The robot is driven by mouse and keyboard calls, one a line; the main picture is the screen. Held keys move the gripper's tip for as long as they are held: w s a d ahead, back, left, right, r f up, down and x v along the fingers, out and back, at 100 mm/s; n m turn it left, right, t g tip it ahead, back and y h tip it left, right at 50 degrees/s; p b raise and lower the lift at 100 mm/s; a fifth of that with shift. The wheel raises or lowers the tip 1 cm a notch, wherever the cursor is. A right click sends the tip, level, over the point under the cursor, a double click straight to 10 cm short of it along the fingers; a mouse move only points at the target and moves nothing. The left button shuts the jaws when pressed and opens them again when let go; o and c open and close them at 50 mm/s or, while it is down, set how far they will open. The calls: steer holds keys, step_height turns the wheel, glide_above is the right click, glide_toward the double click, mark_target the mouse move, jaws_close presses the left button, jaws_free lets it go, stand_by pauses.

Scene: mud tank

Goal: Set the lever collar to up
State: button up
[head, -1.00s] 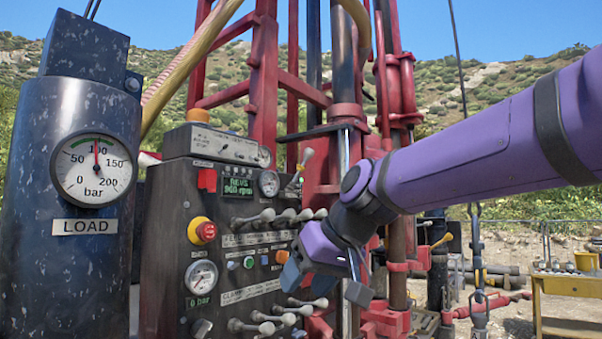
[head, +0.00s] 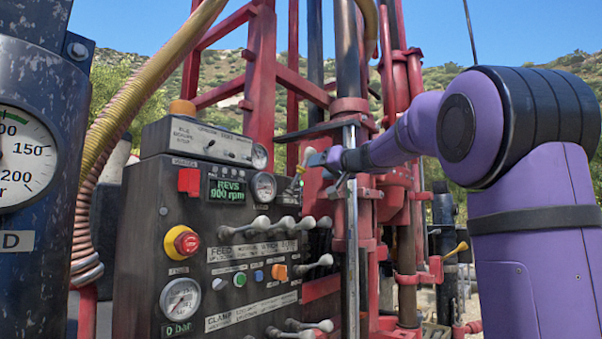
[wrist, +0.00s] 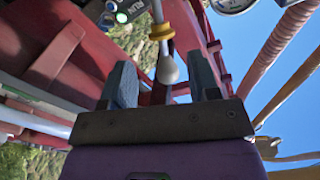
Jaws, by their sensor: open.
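A lever with a pale knob (head: 307,154) stands tilted at the upper right corner of the black control panel. In the wrist view its knob (wrist: 168,71) hangs between my two fingers, with gaps on both sides. A yellow collar (wrist: 161,32) sits around the lever's shaft, beyond the knob. The collar is small in the head view (head: 299,169). My gripper (wrist: 164,82) is open around the knob and holds nothing. In the head view my gripper (head: 317,159) is at the knob, reaching in from the right.
The control panel (head: 145,230) has several other levers (head: 262,223) below, a red emergency button (head: 186,242) and a gauge (head: 180,299). Red rig framework (head: 262,70) and a vertical metal post (head: 351,240) stand close by my gripper. A dark cylinder (head: 40,90) with a gauge stands at the left.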

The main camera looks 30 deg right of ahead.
mark_target(305, 170)
steer(key=x, duration=0.8)
steer(key=shift+w, duration=0.25)
